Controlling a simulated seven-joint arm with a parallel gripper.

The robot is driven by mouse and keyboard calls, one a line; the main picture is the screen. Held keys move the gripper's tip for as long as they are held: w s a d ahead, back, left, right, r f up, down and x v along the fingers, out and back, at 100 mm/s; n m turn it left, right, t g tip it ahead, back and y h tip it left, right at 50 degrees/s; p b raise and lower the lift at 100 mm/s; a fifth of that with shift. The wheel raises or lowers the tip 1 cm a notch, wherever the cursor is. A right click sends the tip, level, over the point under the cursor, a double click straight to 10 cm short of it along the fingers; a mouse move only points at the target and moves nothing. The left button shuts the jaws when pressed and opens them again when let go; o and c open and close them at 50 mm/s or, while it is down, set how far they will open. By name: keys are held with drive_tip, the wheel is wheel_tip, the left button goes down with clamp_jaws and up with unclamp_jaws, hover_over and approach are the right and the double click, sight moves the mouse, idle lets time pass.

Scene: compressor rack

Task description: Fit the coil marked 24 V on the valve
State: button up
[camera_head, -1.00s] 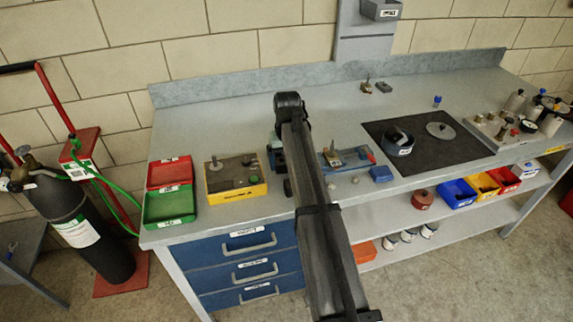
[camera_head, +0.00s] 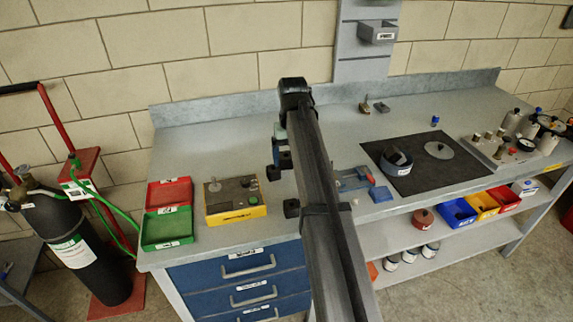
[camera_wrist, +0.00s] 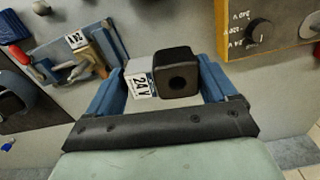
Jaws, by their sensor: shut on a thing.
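My gripper (camera_wrist: 162,82) is shut on a black block-shaped coil (camera_wrist: 177,72) with a round dark hole in its face. A white tag marked 24 V (camera_wrist: 139,84) shows beside the coil, between the blue fingers. In the wrist view a brass valve (camera_wrist: 104,48) stands at the upper left in a blue holder (camera_wrist: 52,48) with a white label. The coil is apart from the valve. In the head view my arm hides most of the valve area, and part of the blue holder (camera_head: 358,180) shows to its right.
A yellow box with a dial (camera_head: 235,203) stands on the bench, also at the upper right of the wrist view (camera_wrist: 262,35). Red (camera_head: 170,193) and green (camera_head: 167,229) trays lie left of it. A dark mat (camera_head: 425,175) holds a blue-dark ring (camera_head: 396,161). The bench's back middle is mostly clear.

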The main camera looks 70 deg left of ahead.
drive_tip(key=w+d+r, duration=0.1)
drive_tip(key=w+r, duration=0.1)
drive_tip(key=w, duration=0.5)
drive_tip(key=w+r, duration=0.3)
drive_tip(key=w, duration=0.4)
drive_tip(key=shift+d, duration=0.35)
drive_tip(key=shift+f, duration=1.9)
drive_tip(key=shift+f, duration=0.85)
drive_tip(key=shift+f, duration=1.85)
drive_tip(key=shift+f, duration=0.4)
drive_tip(key=o, duration=1)
